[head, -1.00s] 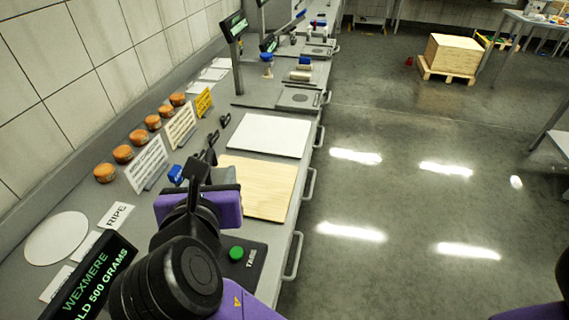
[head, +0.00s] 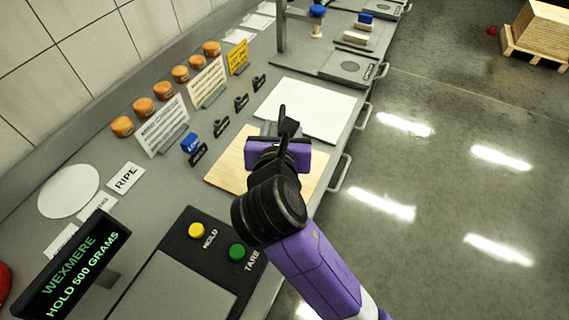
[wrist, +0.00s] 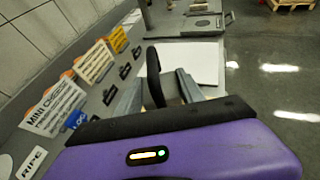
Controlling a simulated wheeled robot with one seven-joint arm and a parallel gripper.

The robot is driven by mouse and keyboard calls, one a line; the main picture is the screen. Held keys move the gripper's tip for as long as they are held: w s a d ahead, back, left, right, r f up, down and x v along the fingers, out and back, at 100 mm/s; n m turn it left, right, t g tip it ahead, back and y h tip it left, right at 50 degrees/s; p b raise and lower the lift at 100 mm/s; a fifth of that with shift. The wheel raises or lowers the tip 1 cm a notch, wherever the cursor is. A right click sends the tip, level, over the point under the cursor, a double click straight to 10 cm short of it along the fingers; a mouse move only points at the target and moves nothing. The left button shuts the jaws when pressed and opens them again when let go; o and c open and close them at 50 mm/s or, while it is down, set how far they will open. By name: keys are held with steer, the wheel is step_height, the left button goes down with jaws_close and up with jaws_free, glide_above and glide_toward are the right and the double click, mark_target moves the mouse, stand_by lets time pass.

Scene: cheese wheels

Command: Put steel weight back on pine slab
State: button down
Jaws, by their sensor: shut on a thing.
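The pine slab (head: 229,170) is a pale wooden board on the grey counter, partly hidden under my arm. My gripper (head: 281,132) is above the slab's far part, near the white board. In the wrist view my gripper (wrist: 163,82) shows its two grey fingers, with a black curved piece standing between them and a bit of pale wood below. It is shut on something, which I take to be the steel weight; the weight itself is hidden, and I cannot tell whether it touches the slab.
A white board (head: 318,103) lies just beyond the slab. A scale with a yellow button (head: 197,230) and a green button (head: 237,252) is nearer. Small black tags (head: 221,127), a blue block (head: 190,143), sign cards (head: 163,125) and several orange cheese wheels (head: 144,105) line the left.

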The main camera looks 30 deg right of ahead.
step_height(320, 180, down, 12)
steer(key=shift+a+f+b, duration=0.1)
steer(key=shift+f+b, duration=0.1)
steer(key=shift+b, duration=0.5)
steer(key=shift+f, duration=0.1)
steer(key=c, duration=0.7)
jaws_free()
steer(key=shift+f, duration=0.1)
steer(key=shift+s+a+r, duration=0.1)
steer(key=shift+s+r, duration=0.05)
steer(key=shift+r, duration=0.1)
steer(key=v, duration=1.1)
steer(key=shift+s+a, duration=0.1)
steer(key=shift+s, duration=0.2)
